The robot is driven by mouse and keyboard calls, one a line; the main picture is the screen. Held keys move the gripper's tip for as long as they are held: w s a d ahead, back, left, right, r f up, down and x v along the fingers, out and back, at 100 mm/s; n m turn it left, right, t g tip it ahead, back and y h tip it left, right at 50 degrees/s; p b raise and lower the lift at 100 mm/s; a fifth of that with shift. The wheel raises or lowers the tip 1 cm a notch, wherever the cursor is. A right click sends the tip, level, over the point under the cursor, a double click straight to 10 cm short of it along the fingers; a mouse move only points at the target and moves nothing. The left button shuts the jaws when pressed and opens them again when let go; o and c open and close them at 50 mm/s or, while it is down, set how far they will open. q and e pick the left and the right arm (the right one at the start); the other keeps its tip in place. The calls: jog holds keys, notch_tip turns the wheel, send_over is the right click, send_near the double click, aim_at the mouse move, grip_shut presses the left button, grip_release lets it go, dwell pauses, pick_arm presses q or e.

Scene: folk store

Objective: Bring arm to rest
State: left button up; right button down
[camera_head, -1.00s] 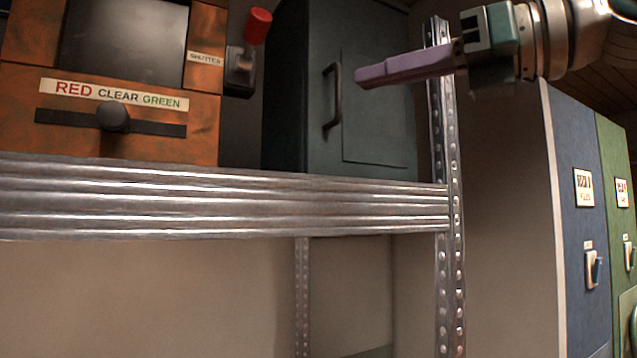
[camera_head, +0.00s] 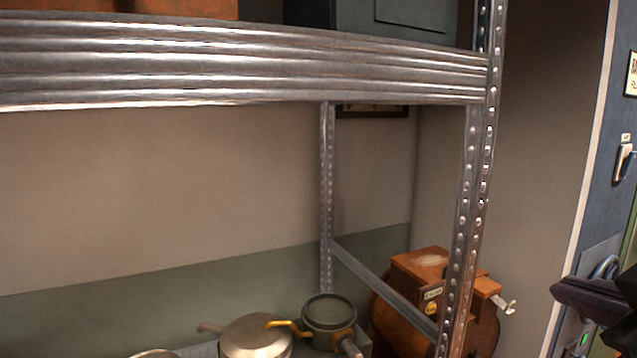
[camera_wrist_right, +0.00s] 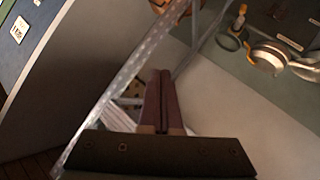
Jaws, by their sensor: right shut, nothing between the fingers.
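My right gripper (camera_head: 562,289) shows at the lower right edge of the head view, dark and cut off by the frame. Its fingers point left, in front of the blue cabinet and to the right of the metal shelf post. In the right wrist view the two purplish fingers (camera_wrist_right: 160,76) lie side by side, shut with nothing between them. Most of the right arm is out of view. My left gripper is not in either view.
A metal shelf rail (camera_head: 240,65) and perforated post (camera_head: 474,190) stand left of the gripper. An orange-brown machine (camera_head: 425,270) and metal pots (camera_head: 256,338) sit low behind the post. A blue cabinet (camera_head: 603,200) stands at the right.

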jog(key=s+a+f+m+g+y, duration=0.1)
jog(key=s+a+f+m+g, duration=0.1)
jog(key=s+f+g, duration=0.6)
jog(key=s+a+f+m+g+y, duration=0.15)
jog(key=s+f, duration=0.45)
jog(key=s, duration=0.6)
notch_tip(320, 180, up, 17)
jog(key=p, duration=1.6)
jog(key=shift+s+a+f+p, duration=0.15)
jog(key=shift+p, duration=0.15)
jog(key=shift+n, duration=0.25)
